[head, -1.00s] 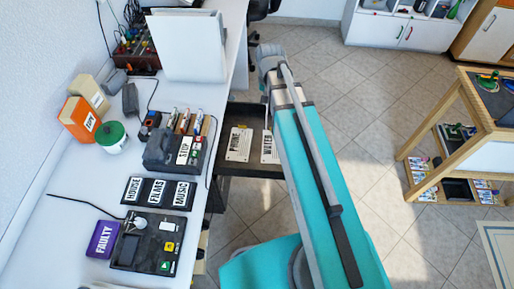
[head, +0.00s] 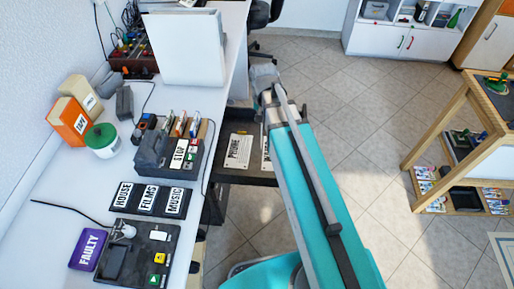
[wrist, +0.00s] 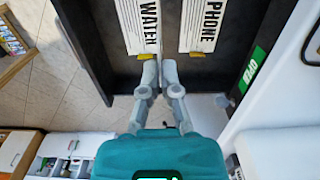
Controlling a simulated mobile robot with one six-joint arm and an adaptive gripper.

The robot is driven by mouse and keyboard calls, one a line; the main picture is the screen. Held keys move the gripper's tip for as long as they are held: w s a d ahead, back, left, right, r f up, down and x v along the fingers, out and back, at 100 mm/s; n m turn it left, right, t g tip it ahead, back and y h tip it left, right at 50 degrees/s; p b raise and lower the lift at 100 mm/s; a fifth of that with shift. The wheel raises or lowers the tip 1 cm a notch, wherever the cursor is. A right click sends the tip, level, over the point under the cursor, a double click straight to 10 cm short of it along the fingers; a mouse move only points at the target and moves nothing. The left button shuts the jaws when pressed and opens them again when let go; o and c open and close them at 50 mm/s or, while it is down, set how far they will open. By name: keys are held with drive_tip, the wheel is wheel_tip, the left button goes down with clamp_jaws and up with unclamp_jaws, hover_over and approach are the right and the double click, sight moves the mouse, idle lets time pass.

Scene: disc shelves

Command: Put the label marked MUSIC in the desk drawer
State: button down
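The MUSIC label (head: 174,201) lies on the desk at the right end of a row of dark-backed labels, beside FILMS (head: 148,198). The desk drawer (head: 243,177) is pulled open at the desk's right side. In the head view my arm hides the fingers and part of the drawer. The MUSIC label is outside the wrist view.
A black device (head: 140,255) and a purple FAULTY box (head: 88,249) lie at the near end of the desk. A STOP machine (head: 165,152) stands behind the labels, and a white panel (head: 185,47) farther back. A wooden table (head: 460,115) stands at the right. Tiled floor between is clear.

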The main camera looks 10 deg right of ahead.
drive_tip(key=shift+w+f, duration=0.1)
drive_tip(key=shift+w, duration=0.05)
drive_tip(key=w+d+f+b, duration=0.1)
drive_tip(key=w+f+b, duration=0.8)
drive_tip(key=w, duration=0.3)
drive_tip(key=shift+w+d, duration=0.35)
drive_tip(key=shift+w, duration=0.05)
drive_tip(key=shift+r, duration=0.1)
drive_tip(key=shift+w+f+b, duration=0.2)
drive_tip(key=shift+f+b, duration=0.85)
drive_tip(key=shift+w+f+b, duration=0.2)
drive_tip(key=shift+f+b, duration=0.8)
drive_tip(key=shift+f, duration=0.15)
